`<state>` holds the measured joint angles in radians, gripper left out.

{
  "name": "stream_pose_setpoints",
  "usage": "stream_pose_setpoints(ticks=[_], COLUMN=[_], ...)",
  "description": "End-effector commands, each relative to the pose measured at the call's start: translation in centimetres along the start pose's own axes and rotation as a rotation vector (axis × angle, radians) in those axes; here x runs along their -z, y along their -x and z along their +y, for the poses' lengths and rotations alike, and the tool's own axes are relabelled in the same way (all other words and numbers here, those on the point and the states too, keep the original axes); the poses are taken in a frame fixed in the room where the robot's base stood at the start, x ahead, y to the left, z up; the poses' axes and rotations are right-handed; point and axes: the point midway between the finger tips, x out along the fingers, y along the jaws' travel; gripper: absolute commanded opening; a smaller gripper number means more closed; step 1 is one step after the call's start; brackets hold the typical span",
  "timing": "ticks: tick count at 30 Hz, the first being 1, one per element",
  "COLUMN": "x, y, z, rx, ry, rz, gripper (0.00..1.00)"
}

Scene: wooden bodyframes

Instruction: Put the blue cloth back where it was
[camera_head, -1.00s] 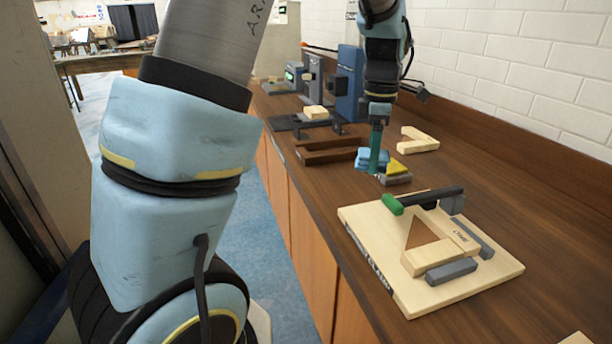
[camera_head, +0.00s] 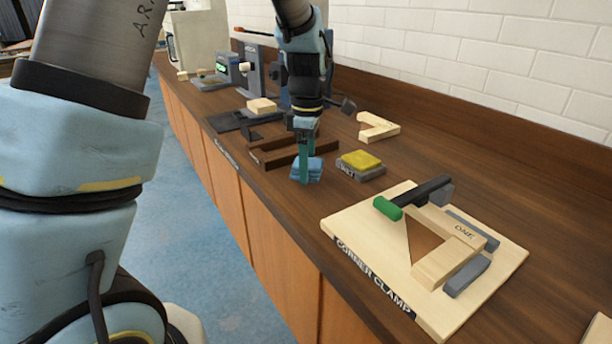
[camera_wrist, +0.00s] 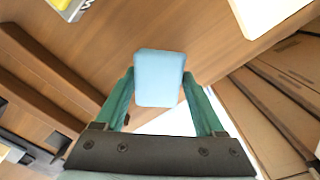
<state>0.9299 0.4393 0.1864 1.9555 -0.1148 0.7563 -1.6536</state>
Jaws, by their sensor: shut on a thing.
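The blue cloth (camera_head: 309,172) is a folded light-blue block gripped between the teal fingers of my gripper (camera_head: 305,165). In the wrist view the cloth (camera_wrist: 160,78) sits between the two fingertips (camera_wrist: 160,92), sticking out beyond them. My gripper is over the near part of the wooden counter, by its front edge. How far the cloth is above the counter is hard to tell. A grey holder (camera_head: 368,175) with a label, carrying a yellow pad (camera_head: 361,161), stands just right of the cloth, apart from it.
A corner clamp board (camera_head: 345,222) with wooden pieces and a green-handled clamp lies to the right. A dark brown wooden frame (camera_head: 270,158) is behind the gripper. A light wooden corner piece (camera_head: 379,128) lies near the wall. Bare counter (camera_head: 440,160) extends at right.

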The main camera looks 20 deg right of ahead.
Motion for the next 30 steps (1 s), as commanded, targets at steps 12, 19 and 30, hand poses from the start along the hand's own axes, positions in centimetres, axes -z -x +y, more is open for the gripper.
stream_pose_setpoints(ticks=[12,19,30], x=[0.0,0.0,0.0], y=[-3.5,-3.8,-3.8], z=[0.0,-0.1,-0.1], rx=[0.0,0.001,0.0], ry=[0.001,0.001,0.001], rz=[-0.001,0.0,0.0], gripper=[0.19,0.19,1.0])
